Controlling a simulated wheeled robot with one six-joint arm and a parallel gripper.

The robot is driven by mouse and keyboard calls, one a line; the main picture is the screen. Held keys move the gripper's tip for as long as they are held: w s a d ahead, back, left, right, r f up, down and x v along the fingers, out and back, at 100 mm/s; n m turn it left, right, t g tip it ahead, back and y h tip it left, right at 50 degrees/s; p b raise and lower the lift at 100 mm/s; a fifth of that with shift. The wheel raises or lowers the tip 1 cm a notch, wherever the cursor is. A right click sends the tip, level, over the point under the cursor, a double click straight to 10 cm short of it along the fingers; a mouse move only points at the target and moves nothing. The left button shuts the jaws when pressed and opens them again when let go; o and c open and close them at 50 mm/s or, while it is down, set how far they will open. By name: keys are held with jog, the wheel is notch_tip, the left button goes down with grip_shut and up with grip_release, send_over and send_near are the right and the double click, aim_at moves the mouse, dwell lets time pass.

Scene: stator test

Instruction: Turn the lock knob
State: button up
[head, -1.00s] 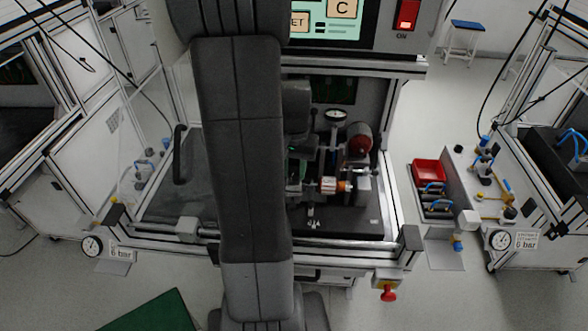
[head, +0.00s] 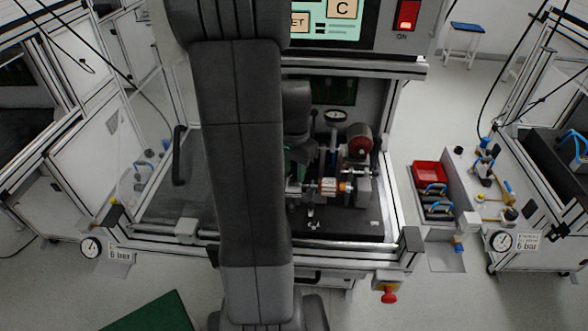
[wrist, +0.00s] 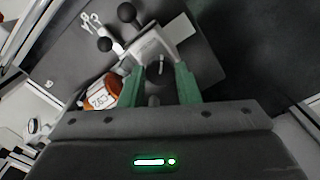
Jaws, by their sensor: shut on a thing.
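A dark round knob (wrist: 158,72), which I take to be the lock knob, sits between the green fingers of my gripper (wrist: 160,82) in the wrist view. The gripper is shut on it, and the fingers cover its sides. A light metal bracket (wrist: 153,43) stands just beyond the knob. In the head view my arm hides most of the gripper and the knob.
The bench frame (head: 400,150) bounds the right side. A red tray (head: 429,172) lies outside it.

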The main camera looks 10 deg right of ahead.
aim_at(294, 173)
jog(key=shift+r, duration=0.1)
jog(key=o, duration=1)
jog(key=shift+c, duration=0.2)
notch_tip(294, 173, up, 14)
notch_tip(294, 173, down, 14)
jog(key=shift+f, duration=0.15)
dwell(0.3)
dwell(0.4)
